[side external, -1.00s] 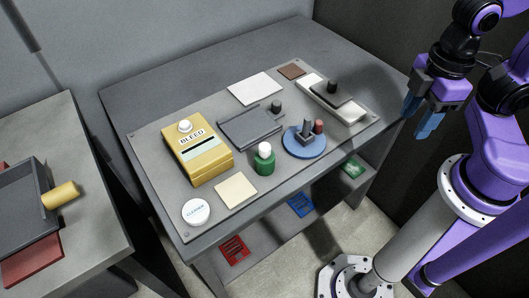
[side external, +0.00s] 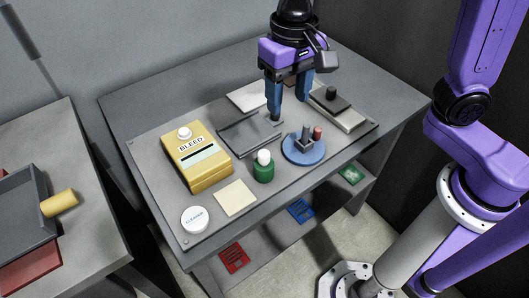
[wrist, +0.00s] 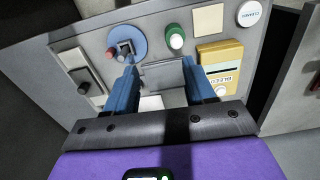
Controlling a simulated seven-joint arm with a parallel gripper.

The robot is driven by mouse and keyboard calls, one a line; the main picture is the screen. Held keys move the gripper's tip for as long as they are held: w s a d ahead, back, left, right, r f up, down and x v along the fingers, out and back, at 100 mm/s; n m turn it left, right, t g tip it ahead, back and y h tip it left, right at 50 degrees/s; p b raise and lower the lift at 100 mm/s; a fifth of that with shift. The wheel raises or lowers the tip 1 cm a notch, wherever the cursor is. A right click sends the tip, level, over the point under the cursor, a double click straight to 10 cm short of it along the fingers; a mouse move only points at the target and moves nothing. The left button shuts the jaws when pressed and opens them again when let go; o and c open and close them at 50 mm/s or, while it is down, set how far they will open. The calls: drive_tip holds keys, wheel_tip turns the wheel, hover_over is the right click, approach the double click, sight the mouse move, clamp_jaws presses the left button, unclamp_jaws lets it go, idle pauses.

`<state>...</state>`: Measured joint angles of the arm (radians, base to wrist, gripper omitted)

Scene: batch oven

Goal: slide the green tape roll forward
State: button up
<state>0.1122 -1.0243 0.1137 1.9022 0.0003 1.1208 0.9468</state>
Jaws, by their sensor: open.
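The only green item on the panel top is a short green cylinder with a white knob on top (side external: 263,168); I cannot tell whether it is a tape roll. It stands upright between the yellow BLEED box and the blue disc, and also shows in the wrist view (wrist: 176,38). My gripper (side external: 288,108) points down over the back middle of the panel, near the dark grey plate. It is open and empty, apart from the green cylinder. In the wrist view the blue fingers (wrist: 160,66) are spread, with the green cylinder beyond them.
The yellow BLEED box (side external: 197,161), dark grey plate (side external: 245,137), blue disc with posts (side external: 300,152), cream square (side external: 235,197) and white round CLEANER lid (side external: 195,219) surround the cylinder. A pale tray with a dark slider (side external: 350,120) is at right. Bare panel lies before the disc.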

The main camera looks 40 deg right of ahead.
sight(264, 154)
drive_tip(key=w+a+m, duration=0.3)
drive_tip(key=f, duration=1.7)
drive_tip(key=shift+s+a, duration=0.1)
drive_tip(key=shift+s, duration=0.1)
